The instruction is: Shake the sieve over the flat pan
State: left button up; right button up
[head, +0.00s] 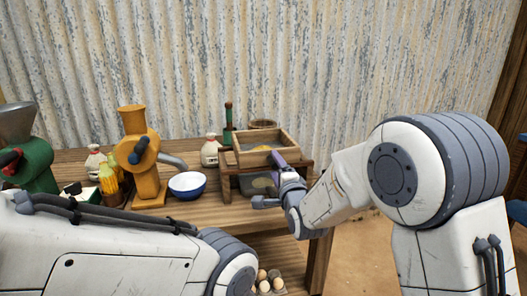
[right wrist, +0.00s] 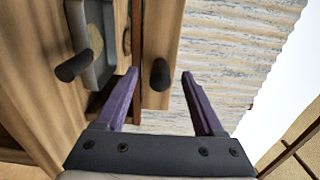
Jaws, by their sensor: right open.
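The sieve (head: 243,157) is a wooden box frame resting on a low wooden stand (head: 225,184) at the table's right end. The flat pan (head: 256,182) is grey and sits lower, under the sieve. My right gripper (head: 279,160) is at the sieve's near right side. In the right wrist view my open right gripper (right wrist: 160,90) has purple fingers on either side of a dark knob (right wrist: 160,73) on the sieve's wooden side (right wrist: 159,35), without visible contact. The grey pan (right wrist: 102,45) with its dark handle is left of the fingers. My left gripper is out of view.
A blue-white bowl (head: 187,186), a yellow grinder (head: 141,160) and a green grinder (head: 34,165) stand left on the wooden table (head: 208,212). Eggs (head: 263,276) sit below the table top.

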jog(key=shift+b+v, duration=0.8)
jog(key=shift+v, duration=2)
